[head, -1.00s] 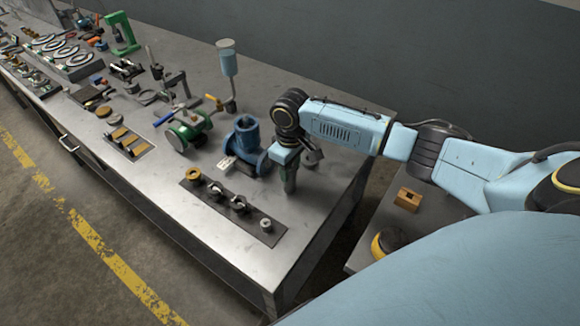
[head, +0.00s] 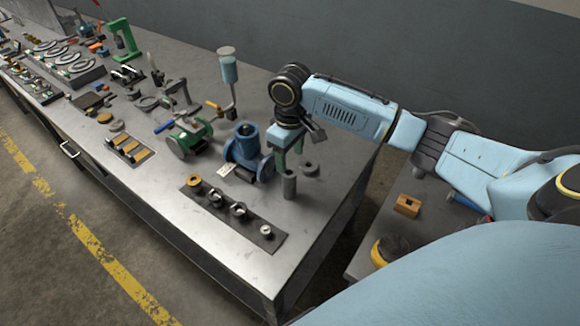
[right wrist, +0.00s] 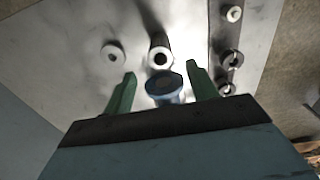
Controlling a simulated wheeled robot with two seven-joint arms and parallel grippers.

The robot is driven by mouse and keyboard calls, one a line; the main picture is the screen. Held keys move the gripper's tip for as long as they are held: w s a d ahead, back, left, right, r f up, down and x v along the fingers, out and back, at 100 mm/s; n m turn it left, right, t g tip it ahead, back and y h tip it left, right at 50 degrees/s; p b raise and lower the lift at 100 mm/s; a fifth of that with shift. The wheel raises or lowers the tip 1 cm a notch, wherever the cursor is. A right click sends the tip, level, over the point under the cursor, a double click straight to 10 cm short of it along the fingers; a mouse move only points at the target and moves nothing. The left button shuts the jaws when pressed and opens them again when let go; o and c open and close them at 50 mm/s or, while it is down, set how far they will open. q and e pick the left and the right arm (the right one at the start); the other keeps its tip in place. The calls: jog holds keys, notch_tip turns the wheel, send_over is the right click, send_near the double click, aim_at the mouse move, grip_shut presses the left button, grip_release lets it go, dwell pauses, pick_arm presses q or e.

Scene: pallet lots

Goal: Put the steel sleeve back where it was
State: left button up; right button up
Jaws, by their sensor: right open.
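The steel sleeve (head: 289,186), a plain grey upright cylinder, stands on the steel bench near its right edge. In the right wrist view its open top (right wrist: 160,57) shows beyond the fingertips. My right gripper (head: 288,158) is open and empty, just above and behind the sleeve, apart from it. Its two green fingers (right wrist: 162,85) also show in the right wrist view. A dark strip (head: 222,223) to the left bears a brass ring (head: 194,181), two grey clamp-like rings (head: 238,210) and a small pale collar (head: 266,231). My left gripper is out of view.
A low grey ring (head: 310,169) lies right of the sleeve. A blue flanged valve (head: 243,150) stands close left of my gripper, with a small white card (head: 226,168) beside it. A green-bodied valve (head: 188,138) is farther left. The bench front right is clear.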

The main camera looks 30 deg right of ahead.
jog(key=shift+r, duration=2.2)
